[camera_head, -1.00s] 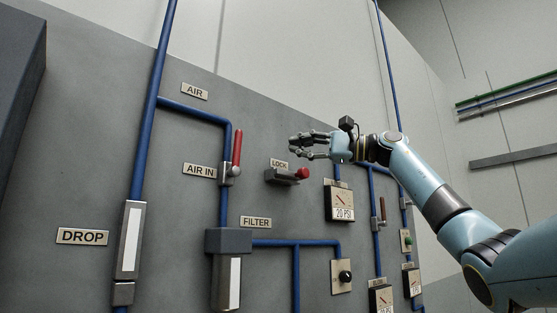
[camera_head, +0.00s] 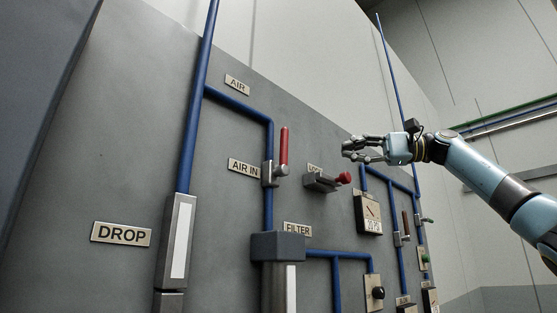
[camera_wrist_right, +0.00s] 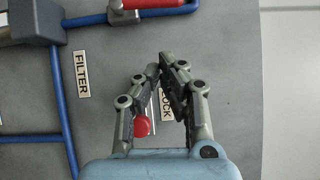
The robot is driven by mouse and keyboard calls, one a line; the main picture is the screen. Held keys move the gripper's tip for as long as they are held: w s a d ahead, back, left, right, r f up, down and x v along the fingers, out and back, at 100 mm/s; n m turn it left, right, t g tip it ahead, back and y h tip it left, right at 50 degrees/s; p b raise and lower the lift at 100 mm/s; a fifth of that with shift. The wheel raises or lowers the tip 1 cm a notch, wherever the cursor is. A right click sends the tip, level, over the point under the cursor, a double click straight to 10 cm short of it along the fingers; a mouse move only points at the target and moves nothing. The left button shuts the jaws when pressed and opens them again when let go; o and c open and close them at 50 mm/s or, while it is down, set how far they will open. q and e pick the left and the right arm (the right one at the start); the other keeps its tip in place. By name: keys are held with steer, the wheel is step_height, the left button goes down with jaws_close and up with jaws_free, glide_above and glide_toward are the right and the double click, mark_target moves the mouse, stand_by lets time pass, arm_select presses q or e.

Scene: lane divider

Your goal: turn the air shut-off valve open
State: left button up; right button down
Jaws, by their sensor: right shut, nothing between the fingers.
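The air shut-off valve, marked AIR IN, has a red lever (camera_head: 284,147) pointing up, roughly along the blue vertical pipe, on a grey valve body (camera_head: 269,174). In the right wrist view the red lever (camera_wrist_right: 155,3) lies at the top edge, partly cut off. My right gripper (camera_head: 345,149) is to the right of the lever, above the lock block, apart from the valve. In the wrist view its fingertips (camera_wrist_right: 162,62) are together with nothing between them. My left gripper is not in view.
A grey lock block (camera_head: 320,182) with a red knob (camera_head: 344,178) sits below my right gripper. The knob also shows behind the fingers in the wrist view (camera_wrist_right: 142,126). A pressure gauge (camera_head: 368,213), blue pipes and a filter (camera_head: 278,246) are on the grey panel.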

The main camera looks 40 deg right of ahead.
mark_target(284, 151)
arm_select(q)
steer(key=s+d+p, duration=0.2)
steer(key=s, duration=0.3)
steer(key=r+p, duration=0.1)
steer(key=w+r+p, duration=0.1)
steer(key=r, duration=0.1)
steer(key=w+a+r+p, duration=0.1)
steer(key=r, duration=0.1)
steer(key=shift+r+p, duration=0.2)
steer(key=shift+p, duration=0.2)
arm_select(e)
steer(key=s+a+x, duration=0.1)
steer(key=x, duration=1)
steer(key=shift+a, duration=0.55)
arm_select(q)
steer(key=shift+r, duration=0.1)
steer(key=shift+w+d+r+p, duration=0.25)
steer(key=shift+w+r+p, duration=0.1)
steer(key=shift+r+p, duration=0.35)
arm_select(e)
steer(key=shift+a+r+n+h, duration=0.1)
steer(key=shift+a+n+h, duration=0.2)
steer(key=shift+a, duration=0.2)
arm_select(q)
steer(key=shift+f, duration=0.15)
